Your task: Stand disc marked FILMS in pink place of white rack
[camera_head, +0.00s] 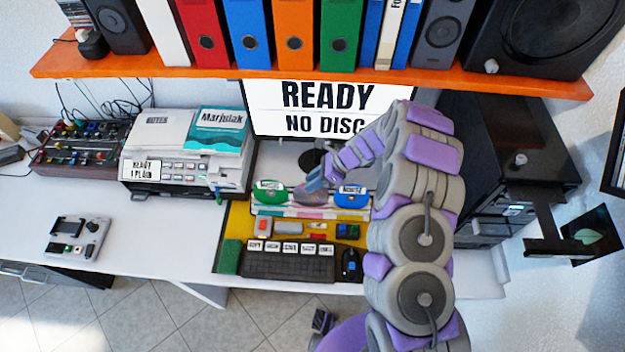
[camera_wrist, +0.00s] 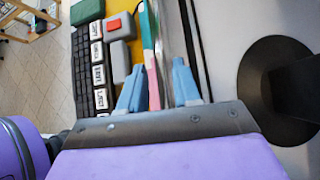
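The white rack (camera_head: 300,212) stands on the yellow mat below the screen. A green disc (camera_head: 268,194) stands in its left part and a blue disc (camera_head: 351,198) in its right part; their small labels are hard to read. Between them a greyish disc (camera_head: 308,197) stands at the pink place, partly hidden by my gripper (camera_head: 314,184). In the wrist view, the pink strip (camera_wrist: 153,88) and the disc's thin grey edge (camera_wrist: 165,45) lie between the blue fingers of my gripper (camera_wrist: 161,72). The fingers are apart, with a gap beside the edge. No FILMS mark is readable.
A keyboard (camera_head: 289,266) and small blocks lie in front of the rack. A screen (camera_head: 330,110) reading READY NO DISC is behind. An orange shelf (camera_head: 200,72) with binders hangs above. A white device (camera_head: 165,172) is left; a dark cabinet is right.

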